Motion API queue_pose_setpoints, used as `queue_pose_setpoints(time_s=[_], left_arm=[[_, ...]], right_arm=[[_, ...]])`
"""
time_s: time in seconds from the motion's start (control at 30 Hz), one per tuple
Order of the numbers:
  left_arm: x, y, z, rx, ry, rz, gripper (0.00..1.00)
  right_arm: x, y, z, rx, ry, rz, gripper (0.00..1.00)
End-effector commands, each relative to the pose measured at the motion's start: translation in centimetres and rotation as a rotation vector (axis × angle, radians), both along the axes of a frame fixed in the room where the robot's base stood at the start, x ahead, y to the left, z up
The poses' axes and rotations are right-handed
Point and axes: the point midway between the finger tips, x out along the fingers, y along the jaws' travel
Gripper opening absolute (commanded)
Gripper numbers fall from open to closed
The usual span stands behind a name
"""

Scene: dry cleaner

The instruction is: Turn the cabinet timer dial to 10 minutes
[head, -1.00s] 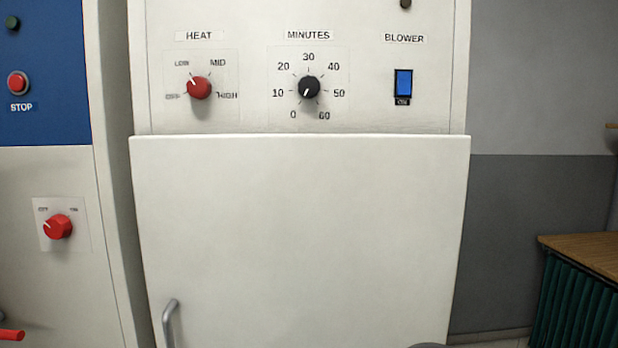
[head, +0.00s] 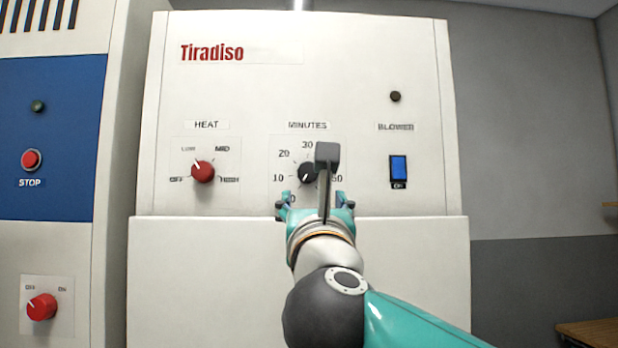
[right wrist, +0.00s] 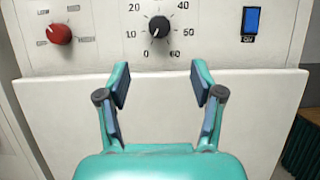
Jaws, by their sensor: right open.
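The timer dial (head: 307,173) is a black knob under the MINUTES label, on a scale from 0 to 60. In the right wrist view the dial (right wrist: 159,26) shows whole, its white mark pointing down and slightly left, near 0. My right gripper (head: 314,202) is in front of the cabinet panel, just below the dial in the picture, and partly covers the right of the scale. In the right wrist view the gripper (right wrist: 160,74) is open and empty, its fingers apart with the dial beyond and between them. My left gripper is not in view.
The red HEAT knob (head: 202,171) is left of the dial and the blue BLOWER switch (head: 398,170) is right of it. The cabinet door (head: 200,270) stands slightly proud below the panel. A machine with a red STOP button (head: 31,159) is at the left.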

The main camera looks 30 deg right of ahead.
Motion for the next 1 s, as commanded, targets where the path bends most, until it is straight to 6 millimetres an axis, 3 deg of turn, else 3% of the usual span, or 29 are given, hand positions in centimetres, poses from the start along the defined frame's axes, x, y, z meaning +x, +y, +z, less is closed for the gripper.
queue_pose_setpoints(time_s=[0.5, 0.7, 1.0], left_arm=[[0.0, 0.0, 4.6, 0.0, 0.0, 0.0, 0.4], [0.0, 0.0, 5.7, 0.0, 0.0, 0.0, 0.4], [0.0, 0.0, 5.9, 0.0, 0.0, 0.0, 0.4]], right_arm=[[8.7, -5.2, 4.4, 0.002, 0.004, -0.001, 0.66], [10.5, -6.4, 5.2, 0.002, 0.003, 0.0, 0.66], [11.1, -6.8, 5.3, 0.001, 0.002, 0.002, 0.66]])
